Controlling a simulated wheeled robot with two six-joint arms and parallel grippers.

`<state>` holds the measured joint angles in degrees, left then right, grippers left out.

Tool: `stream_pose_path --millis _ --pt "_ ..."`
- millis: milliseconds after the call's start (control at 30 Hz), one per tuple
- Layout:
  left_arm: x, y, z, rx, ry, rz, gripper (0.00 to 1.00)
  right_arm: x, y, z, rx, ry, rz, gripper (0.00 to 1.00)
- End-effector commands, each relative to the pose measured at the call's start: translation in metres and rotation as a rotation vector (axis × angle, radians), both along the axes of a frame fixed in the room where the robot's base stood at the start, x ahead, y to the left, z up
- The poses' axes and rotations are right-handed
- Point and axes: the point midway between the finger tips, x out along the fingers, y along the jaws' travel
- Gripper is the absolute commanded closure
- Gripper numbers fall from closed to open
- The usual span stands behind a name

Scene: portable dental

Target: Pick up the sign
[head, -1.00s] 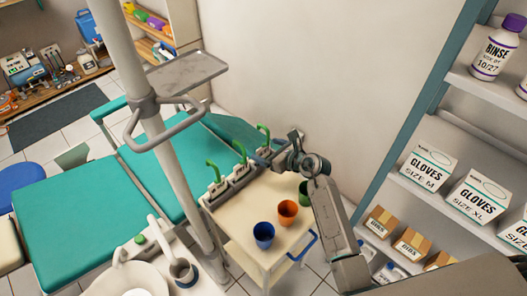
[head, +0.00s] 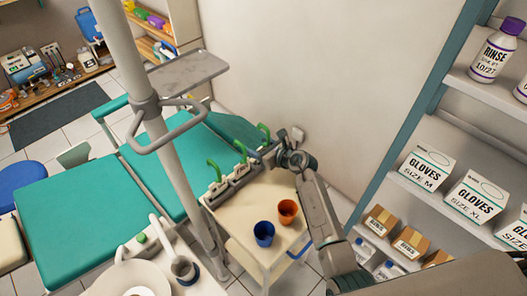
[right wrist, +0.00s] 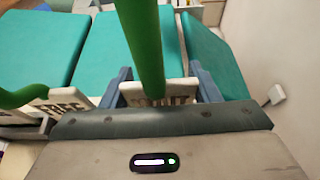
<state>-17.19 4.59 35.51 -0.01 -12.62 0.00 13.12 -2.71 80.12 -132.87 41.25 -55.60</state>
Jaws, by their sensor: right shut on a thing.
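Several small white signs with green curved handles stand in a row in a grey rack (head: 233,180) along the far edge of a small cream cart. My right gripper (head: 262,153) is shut on the sign at the right end of the row, whose green handle (head: 264,133) rises above the jaws. In the right wrist view its handle (right wrist: 145,45) stands between my blue fingers (right wrist: 162,92), with the white plate (right wrist: 132,97) partly covered and its lettering unreadable. A neighbouring sign (right wrist: 65,104) reads "FREE" at the left. The left gripper is out of view.
A blue cup (head: 264,233) and an orange cup (head: 287,211) stand on the cart (head: 240,216) near my right arm. The teal dental chair (head: 80,220) lies left, behind a white pole (head: 170,170). A stocked shelf (head: 440,200) is at the right.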

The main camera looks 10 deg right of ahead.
Motion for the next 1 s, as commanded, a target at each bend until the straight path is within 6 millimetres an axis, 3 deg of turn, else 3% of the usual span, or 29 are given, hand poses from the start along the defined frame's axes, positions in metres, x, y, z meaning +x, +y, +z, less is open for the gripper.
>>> stream_pose_path --millis 233,700,1000 --pt "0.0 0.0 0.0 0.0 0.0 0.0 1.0 0.0 0.0 0.01 0.0 -0.002 0.002 0.67" --pt "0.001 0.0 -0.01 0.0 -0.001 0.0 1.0 0.001 0.0 0.092 0.0 -0.004 0.002 0.67" --pt "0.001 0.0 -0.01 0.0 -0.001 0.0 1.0 0.0 0.0 0.1 0.0 0.0 0.001 0.67"
